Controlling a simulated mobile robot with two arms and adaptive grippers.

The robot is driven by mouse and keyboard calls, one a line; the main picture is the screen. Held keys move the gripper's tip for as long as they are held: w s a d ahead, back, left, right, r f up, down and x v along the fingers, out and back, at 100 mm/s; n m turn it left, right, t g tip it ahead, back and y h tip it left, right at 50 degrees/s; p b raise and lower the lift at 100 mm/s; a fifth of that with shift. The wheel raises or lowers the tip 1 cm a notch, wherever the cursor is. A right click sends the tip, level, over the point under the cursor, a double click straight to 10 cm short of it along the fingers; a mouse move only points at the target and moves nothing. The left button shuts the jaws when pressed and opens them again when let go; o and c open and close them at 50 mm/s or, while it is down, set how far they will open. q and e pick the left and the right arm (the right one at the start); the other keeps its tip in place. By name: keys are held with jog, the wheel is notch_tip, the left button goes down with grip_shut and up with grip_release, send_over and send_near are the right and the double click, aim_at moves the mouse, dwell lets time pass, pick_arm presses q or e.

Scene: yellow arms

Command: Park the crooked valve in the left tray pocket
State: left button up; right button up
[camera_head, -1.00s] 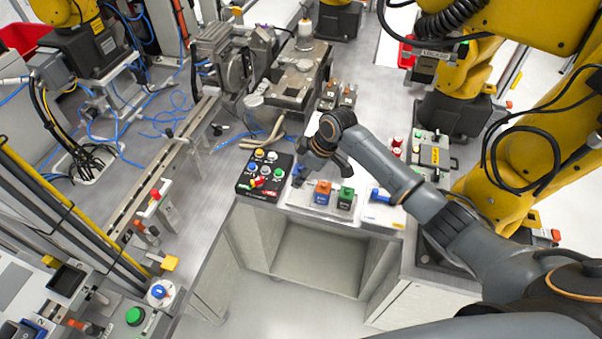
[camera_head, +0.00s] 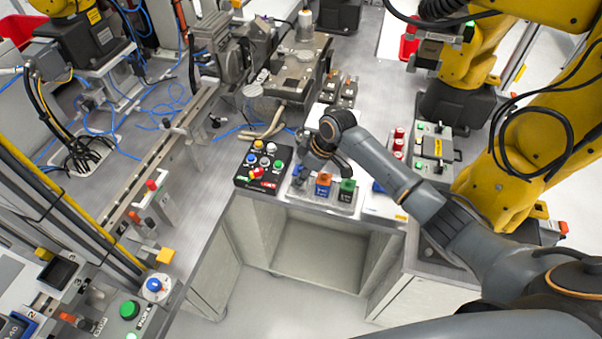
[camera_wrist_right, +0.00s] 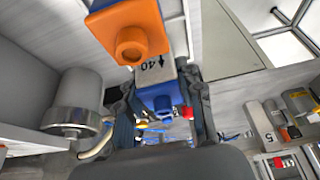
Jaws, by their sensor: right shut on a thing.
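My right gripper (camera_head: 316,166) is over the left part of the clear tray (camera_head: 325,206) at the bench's front edge. In the right wrist view the gripper (camera_wrist_right: 165,105) is shut on a blue valve (camera_wrist_right: 160,98) with a grey face marked 40. A little of this blue valve (camera_head: 299,171) shows at the tray's left end; its underside is hidden, so I cannot tell whether it touches the pocket. An orange-topped valve (camera_head: 323,182) stands beside it and also shows in the right wrist view (camera_wrist_right: 133,35). A green-topped valve (camera_head: 347,188) stands right of that. My left gripper is out of view.
A black button box (camera_head: 263,166) is close to the tray's left. A blue piece (camera_head: 378,187) lies on a white plate (camera_head: 382,207) to the right. Yellow arms (camera_head: 510,150) and a grey control box (camera_head: 437,145) stand further right. Machinery (camera_head: 292,80) stands behind.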

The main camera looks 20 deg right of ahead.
jog(key=shift+f, duration=0.5)
jog(key=o, duration=1.3)
